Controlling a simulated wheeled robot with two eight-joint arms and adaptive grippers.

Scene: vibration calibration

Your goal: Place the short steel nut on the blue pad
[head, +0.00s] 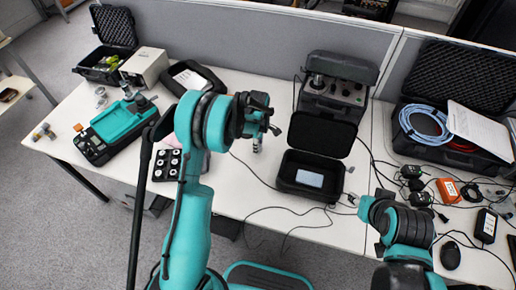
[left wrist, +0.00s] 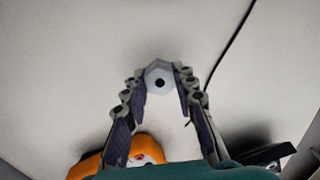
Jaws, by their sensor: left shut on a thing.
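My left gripper (head: 258,134) is over the middle of the white table, pointing down. In the left wrist view its two fingertips (left wrist: 160,82) are closed on the sides of a pale steel hex nut (left wrist: 159,76) with a dark hole. In the head view the nut is small and mostly hidden by the fingers. The blue pad (head: 310,178) lies inside an open black case (head: 284,180), to the right of and nearer than the gripper. My right arm reaches in at the lower right; the state of its gripper (head: 353,199) is too small to tell.
The case's raised lid (head: 322,134) stands behind the pad. A grey instrument box (head: 333,97) is behind it. Black cables cross the table around the case. A teal device (head: 118,125) and a black tray (head: 167,165) are at left. An open case with blue tubing (head: 425,122) is at right.

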